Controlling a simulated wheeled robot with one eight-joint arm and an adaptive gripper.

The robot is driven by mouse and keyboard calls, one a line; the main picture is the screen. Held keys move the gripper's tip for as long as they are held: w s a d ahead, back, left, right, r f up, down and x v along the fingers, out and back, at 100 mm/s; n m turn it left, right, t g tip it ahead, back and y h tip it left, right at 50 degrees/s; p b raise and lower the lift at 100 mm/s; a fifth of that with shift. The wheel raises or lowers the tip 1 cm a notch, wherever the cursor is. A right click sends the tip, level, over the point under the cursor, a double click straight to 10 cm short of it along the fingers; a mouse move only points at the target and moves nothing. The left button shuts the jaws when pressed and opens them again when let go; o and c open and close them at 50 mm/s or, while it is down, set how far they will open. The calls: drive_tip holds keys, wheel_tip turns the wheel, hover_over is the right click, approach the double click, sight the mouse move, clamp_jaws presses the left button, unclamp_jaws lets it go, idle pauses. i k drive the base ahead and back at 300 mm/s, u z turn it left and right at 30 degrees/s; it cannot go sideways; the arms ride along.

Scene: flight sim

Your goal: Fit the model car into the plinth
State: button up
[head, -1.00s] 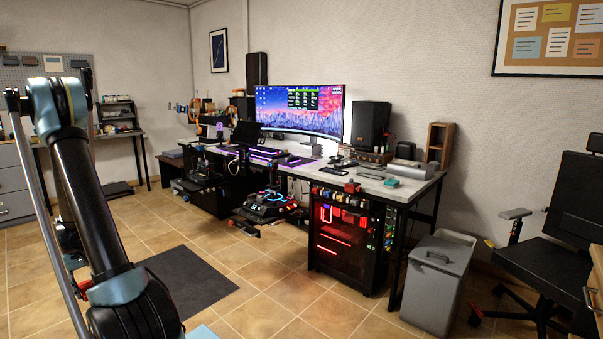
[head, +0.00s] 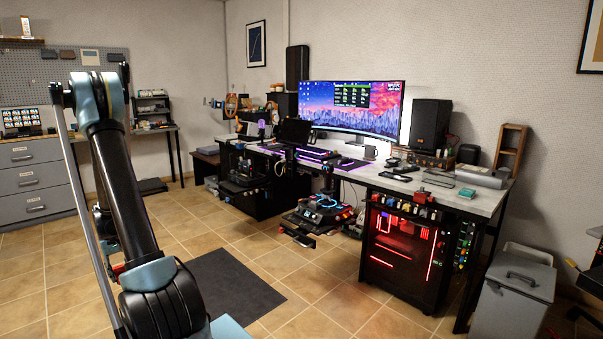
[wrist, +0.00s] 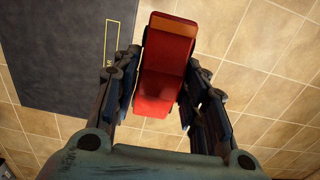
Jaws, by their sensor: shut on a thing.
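The red model car (wrist: 162,98) shows in the wrist view, between the two dark fingers of my gripper (wrist: 160,72). My gripper is shut on it and holds it above the tiled floor. Its far end reaches past the fingertips. In the head view my arm fills the left side, and I cannot make out the gripper or the car clearly. I cannot pick out the plinth in either view.
A long desk (head: 388,180) with a monitor (head: 352,108) runs along the wall. A grey bin (head: 512,290) stands at its right end. Grey drawers (head: 32,182) stand at the left. A dark mat (head: 236,285) lies on the floor. The tiles in front of the desk are mostly clear.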

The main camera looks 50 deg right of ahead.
sight(396, 176)
drive_tip(key=z, duration=0.1)
drive_tip(key=i, duration=1.25)
drive_tip(key=z, duration=3.55)
